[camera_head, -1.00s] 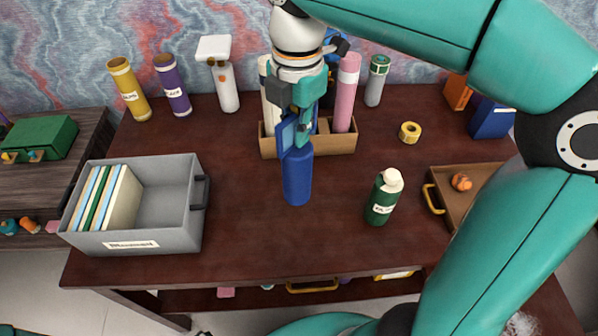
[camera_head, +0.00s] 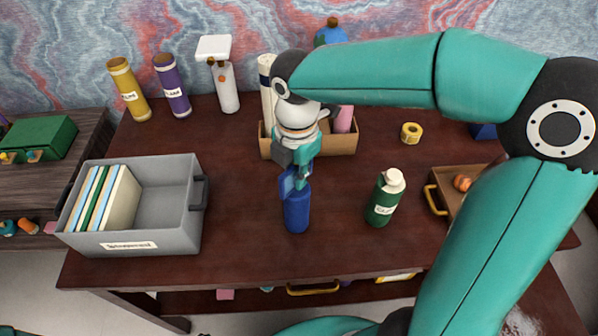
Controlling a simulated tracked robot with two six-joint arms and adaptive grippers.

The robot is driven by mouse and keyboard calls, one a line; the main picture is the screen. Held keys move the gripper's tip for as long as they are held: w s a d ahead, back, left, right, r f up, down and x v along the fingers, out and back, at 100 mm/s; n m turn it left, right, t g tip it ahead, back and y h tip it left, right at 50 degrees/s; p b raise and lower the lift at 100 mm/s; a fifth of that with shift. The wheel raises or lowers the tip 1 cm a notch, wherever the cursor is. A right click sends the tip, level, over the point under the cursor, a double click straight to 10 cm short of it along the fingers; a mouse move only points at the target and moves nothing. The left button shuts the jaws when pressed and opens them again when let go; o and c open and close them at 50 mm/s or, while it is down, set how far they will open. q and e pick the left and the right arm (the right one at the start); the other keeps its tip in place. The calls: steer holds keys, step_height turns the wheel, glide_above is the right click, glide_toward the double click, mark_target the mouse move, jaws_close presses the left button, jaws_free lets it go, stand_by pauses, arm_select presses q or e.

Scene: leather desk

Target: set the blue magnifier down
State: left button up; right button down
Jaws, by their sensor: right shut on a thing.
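The blue magnifier (camera_head: 297,212) is upright in the middle of the desk area, its thick cylindrical body downward and a flat blue square part at its top. My right gripper (camera_head: 303,178) comes from above and is shut on its upper part, hiding some of it. The magnifier's base appears at or very close to the desk top (camera_head: 245,225); I cannot tell whether it touches. My left gripper is not in view.
A green bottle (camera_head: 383,200) stands right of the magnifier. A grey bin (camera_head: 180,235) with folders is at left. Behind is a brown organizer box (camera_head: 342,144) with tubes. Yellow tape (camera_head: 411,132) and a wooden tray (camera_head: 444,178) lie right. Desk between bin and magnifier is clear.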

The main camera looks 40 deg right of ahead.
steer(key=c, duration=1.2)
jaws_free()
steer(key=shift+c, duration=0.2)
step_height(320, 180, up, 12)
steer(key=shift+r+p, duration=0.1)
steer(key=shift+p, duration=0.45)
